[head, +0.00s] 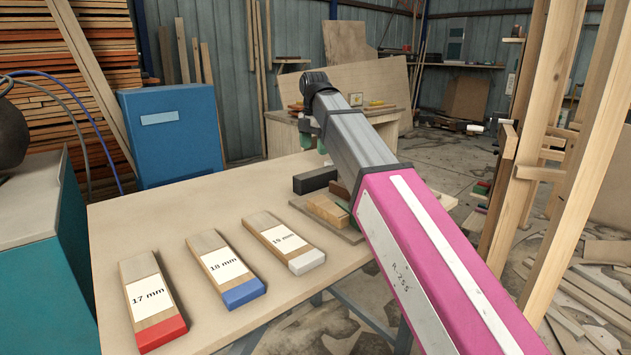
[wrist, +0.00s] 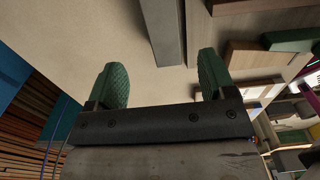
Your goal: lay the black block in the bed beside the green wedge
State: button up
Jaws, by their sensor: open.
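The green wedge (wrist: 292,40) shows at the right of the wrist view, beside a wooden piece (wrist: 248,54); in the head view only a sliver of green shows. My gripper (head: 314,143), with green pads, is open and empty (wrist: 160,62). It appears to be above the block; the height gap is unclear.
Three labelled wooden strips lie at the table's front: red-ended 17 mm (head: 152,300), blue-ended 18 mm (head: 224,268), white-ended 19 mm (head: 284,242). The table (head: 150,212) is bare around them. A blue cabinet (head: 172,135) stands behind; wooden posts (head: 545,150) stand at right.

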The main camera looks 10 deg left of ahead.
aim_at(316, 172)
jog(key=shift+d+f, duration=0.15)
jog(key=shift+f, duration=2)
jog(key=shift+d+f, duration=0.1)
jog(key=shift+f, duration=2.05)
jog(key=c, duration=1.2)
jog(key=shift+r, duration=0.15)
